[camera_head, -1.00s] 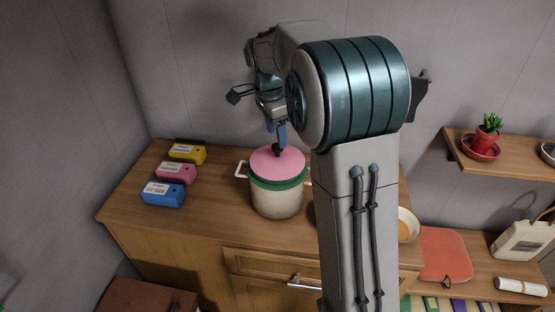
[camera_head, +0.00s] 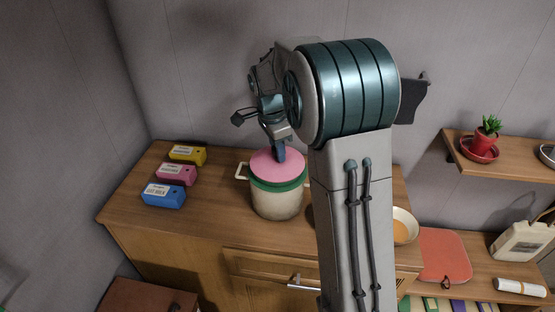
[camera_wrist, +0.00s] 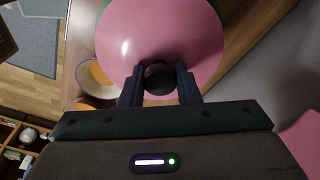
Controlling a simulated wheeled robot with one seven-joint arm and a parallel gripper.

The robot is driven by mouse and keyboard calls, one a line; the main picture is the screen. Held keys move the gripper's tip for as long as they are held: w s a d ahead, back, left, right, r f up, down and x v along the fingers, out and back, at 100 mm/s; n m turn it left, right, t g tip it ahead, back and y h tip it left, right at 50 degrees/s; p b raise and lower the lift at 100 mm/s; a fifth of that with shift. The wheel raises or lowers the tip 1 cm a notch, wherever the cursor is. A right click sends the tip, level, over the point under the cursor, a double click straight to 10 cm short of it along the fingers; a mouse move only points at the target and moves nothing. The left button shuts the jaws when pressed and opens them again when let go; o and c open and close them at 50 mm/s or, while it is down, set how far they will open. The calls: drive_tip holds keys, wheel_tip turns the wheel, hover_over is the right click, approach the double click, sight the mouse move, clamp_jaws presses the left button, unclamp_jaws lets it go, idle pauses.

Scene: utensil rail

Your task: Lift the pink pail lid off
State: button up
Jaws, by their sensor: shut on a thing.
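The pink pail lid (camera_head: 270,164) sits on the cream pail (camera_head: 277,204) with a green band at its rim, on the wooden counter. In the wrist view the lid (camera_wrist: 185,30) fills the upper middle, with a dark round knob (camera_wrist: 158,78) on it. My gripper (camera_wrist: 159,82) is shut on the knob, one finger on each side. In the head view my gripper (camera_head: 279,155) reaches down to the lid; the knob is hidden there. I see no clear gap between lid and pail.
Yellow (camera_head: 188,154), pink (camera_head: 177,174) and blue (camera_head: 164,195) boxes stand left of the pail. A bowl (camera_head: 404,226) is to the right, partly behind my arm. A shelf (camera_head: 462,152) with a potted plant (camera_head: 486,138) is at right.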

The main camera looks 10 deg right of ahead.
drive_tip(key=shift+r, duration=0.15)
drive_tip(key=shift+r, duration=0.6)
wheel_tip(320, 180, up, 3)
drive_tip(key=shift+b, duration=0.3)
drive_tip(key=s+d+r+b, duration=0.1)
drive_tip(key=s+d+r, duration=0.5)
drive_tip(key=d, duration=0.3)
drive_tip(key=shift+s+d+r, duration=0.3)
drive_tip(key=shift+d, duration=0.05)
